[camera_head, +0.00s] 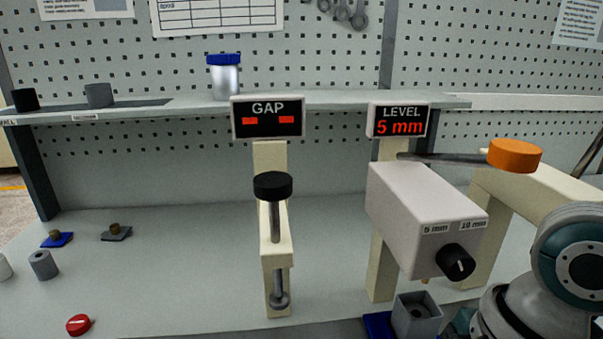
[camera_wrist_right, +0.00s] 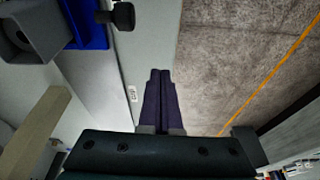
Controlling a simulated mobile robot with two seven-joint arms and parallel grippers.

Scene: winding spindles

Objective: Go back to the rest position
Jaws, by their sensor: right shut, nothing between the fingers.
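My right gripper (camera_wrist_right: 160,78) is shut and empty in the right wrist view, with its two dark fingers together, over the table's front edge and the floor. In the head view my right arm (camera_head: 545,275) shows at the lower right, and its gripper is out of frame. My left gripper is in neither view.
The GAP stand (camera_head: 277,240) with a black knob is mid-table. The LEVEL box (camera_head: 425,215) is right of it, above a grey square cup (camera_head: 417,314) on a blue base. A red knob (camera_head: 78,325) lies front left. A blue-capped jar (camera_head: 225,78) stands on the shelf.

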